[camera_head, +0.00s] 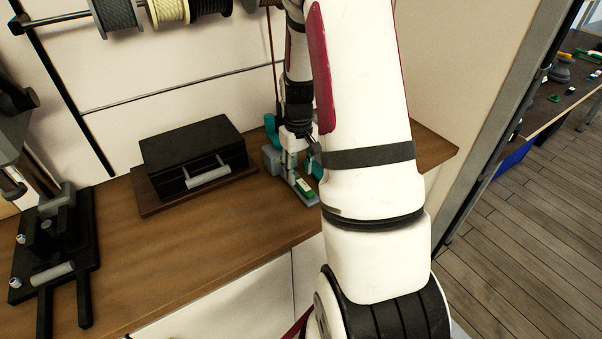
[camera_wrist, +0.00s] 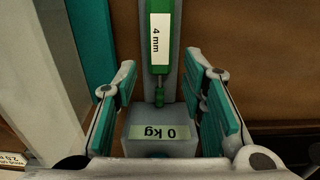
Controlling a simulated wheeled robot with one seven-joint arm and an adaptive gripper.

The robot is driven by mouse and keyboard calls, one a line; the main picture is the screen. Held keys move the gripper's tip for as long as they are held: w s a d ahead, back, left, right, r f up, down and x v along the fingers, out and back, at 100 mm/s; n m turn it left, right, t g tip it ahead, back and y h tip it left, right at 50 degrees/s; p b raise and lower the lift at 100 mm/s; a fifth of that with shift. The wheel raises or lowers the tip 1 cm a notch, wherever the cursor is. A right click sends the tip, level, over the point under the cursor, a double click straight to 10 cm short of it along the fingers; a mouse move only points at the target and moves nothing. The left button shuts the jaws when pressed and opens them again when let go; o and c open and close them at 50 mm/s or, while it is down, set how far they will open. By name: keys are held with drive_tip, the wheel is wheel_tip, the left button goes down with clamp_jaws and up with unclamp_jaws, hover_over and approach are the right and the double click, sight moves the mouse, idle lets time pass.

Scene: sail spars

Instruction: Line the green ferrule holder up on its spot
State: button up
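The green ferrule holder (camera_wrist: 160,40), with a white "4 mm" label, lies in a grey channel (camera_wrist: 176,20) straight ahead in the wrist view. In the head view a small green and white piece (camera_head: 304,185), seemingly the same holder, is on the grey and teal fixture on the bench. My gripper (camera_wrist: 164,85) is open, its teal-padded fingers apart on either side of the channel. A grey block labelled "0 kg" (camera_wrist: 160,132) sits between the fingers, nearer the camera. I see no finger touching the holder. In the head view my arm hides part of the fixture and gripper.
A black box with a handle (camera_head: 195,155) stands on a wooden board left of the fixture. A black clamp-like device (camera_head: 55,245) is at the far left. Bare bench (camera_head: 235,230) lies in front of the box. A wall with spools (camera_head: 168,10) rises behind.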

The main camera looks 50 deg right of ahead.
drive_tip(key=shift+r+p, duration=0.8)
drive_tip(key=shift+r, duration=1.55)
drive_tip(key=a+r+n+t+b, duration=0.1)
drive_tip(key=a+r+t, duration=0.1)
drive_tip(key=a+r, duration=1.3)
drive_tip(key=s+a+r+n+t, duration=0.1)
drive_tip(key=s+a+r, duration=0.3)
drive_tip(key=s, duration=0.3)
drive_tip(key=s+a+r+n+t+b, duration=0.1)
drive_tip(key=s+a+r+t, duration=0.1)
drive_tip(key=s+a+r, duration=0.2)
drive_tip(key=s+a, duration=0.2)
drive_tip(key=a, duration=0.1)
drive_tip(key=shift+s+t, duration=0.3)
drive_tip(key=shift+s, duration=0.05)
drive_tip(key=shift+r, duration=0.1)
